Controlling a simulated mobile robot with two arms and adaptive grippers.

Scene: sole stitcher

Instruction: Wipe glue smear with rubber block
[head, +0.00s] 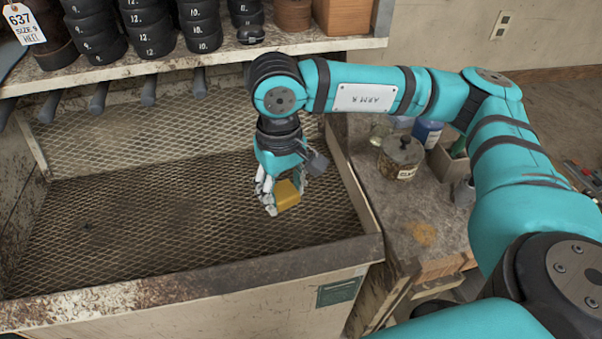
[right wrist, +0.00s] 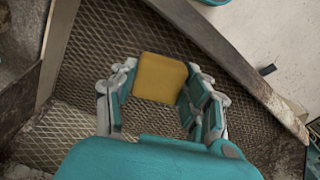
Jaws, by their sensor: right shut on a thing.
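The rubber block (head: 288,196) is a yellow-orange piece held in my right gripper (head: 280,192). The right wrist view shows the same block (right wrist: 160,78) between the white and teal fingers, which are shut on it. In the head view the gripper hangs over the mesh-floored bin, near its right side; the block's clearance from the mesh is hard to tell. An orange-brown stain, seemingly the glue smear (head: 423,234), lies on the worn bench top (head: 385,207) to the right, apart from the gripper. My left gripper is out of view.
The bin has a raised worn rim (head: 215,278) between the gripper and the bench. Behind the stain stand a lidded jar (head: 400,158), a blue container (head: 427,131) and a box (head: 449,161). A shelf (head: 225,57) with black stacks runs along the back.

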